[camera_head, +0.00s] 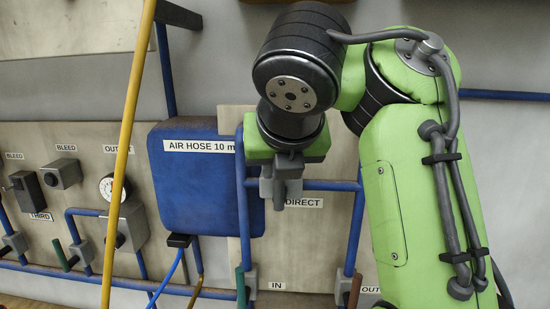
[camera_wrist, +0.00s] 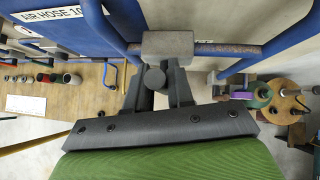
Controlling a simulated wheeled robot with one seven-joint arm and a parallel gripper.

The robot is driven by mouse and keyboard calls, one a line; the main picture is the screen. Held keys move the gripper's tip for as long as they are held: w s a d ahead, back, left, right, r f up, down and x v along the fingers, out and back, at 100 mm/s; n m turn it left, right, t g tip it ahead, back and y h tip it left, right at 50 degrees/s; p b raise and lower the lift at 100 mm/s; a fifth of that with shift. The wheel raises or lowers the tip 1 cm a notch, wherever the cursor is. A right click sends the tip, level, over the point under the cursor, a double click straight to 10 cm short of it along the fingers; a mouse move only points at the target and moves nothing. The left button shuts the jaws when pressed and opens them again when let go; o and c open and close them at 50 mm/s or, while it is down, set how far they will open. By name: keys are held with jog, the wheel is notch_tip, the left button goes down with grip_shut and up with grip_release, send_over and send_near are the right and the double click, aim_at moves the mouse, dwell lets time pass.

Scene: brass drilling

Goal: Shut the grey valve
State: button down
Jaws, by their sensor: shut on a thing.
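The grey valve (camera_wrist: 167,43) is a grey block on a horizontal blue pipe, above the "DIRECT" label. In the head view its block (camera_head: 265,187) is partly hidden behind my gripper (camera_head: 279,192). In the wrist view my gripper (camera_wrist: 156,82) has its two dark fingers closed around the valve's grey handle (camera_wrist: 155,77), whose round end faces the camera. The handle's full length and exact angle are hard to tell, as the fingers cover much of it.
A blue "AIR HOSE 10 m" box (camera_head: 205,205) stands close to the left of my gripper. Green-handled (camera_head: 240,288) and brown-handled (camera_head: 354,290) valves sit below, by "IN" and "OUT". A yellow pole (camera_head: 128,130) crosses the left. A wooden bench (camera_wrist: 70,95) shows in the wrist view.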

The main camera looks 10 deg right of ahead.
dwell(0.4)
jog(key=c, duration=1.1)
grip_release()
jog(key=shift+a, duration=0.1)
jog(key=p+v, duration=0.2)
jog(key=v, duration=1)
jog(key=shift+w+f, duration=0.1)
jog(key=shift+w, duration=0.05)
